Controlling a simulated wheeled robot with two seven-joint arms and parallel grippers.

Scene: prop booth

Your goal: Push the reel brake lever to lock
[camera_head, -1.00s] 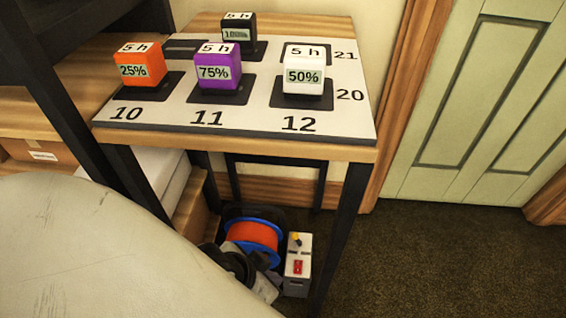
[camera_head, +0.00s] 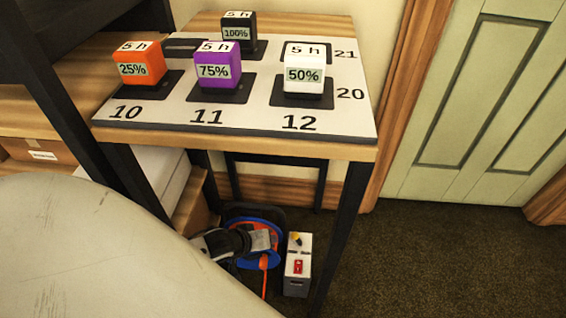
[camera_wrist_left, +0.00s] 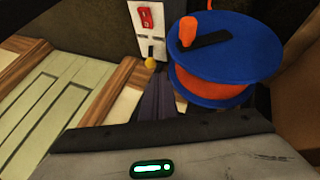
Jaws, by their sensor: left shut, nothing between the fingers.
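The lever with a yellow knob (camera_head: 296,239) stands on top of a small white box (camera_head: 297,270) under the table. In the left wrist view the yellow knob (camera_wrist_left: 151,63) sits on a short dark stem against the white box (camera_wrist_left: 147,25). The cord reel (camera_head: 243,262), with blue flanges and orange cord, stands just left of the box. My left gripper (camera_head: 265,240) is shut and empty, in front of the reel and left of the knob, hiding much of the reel. In the left wrist view its dark fingers (camera_wrist_left: 154,98) point toward the knob. My right gripper is out of view.
The table (camera_head: 220,140) overhead carries several labelled cubes, and its dark front leg (camera_head: 340,225) stands right of the box. A red switch (camera_head: 298,266) is on the box. The reel has an orange crank knob (camera_wrist_left: 187,31). Dark floor (camera_head: 430,260) to the right is clear.

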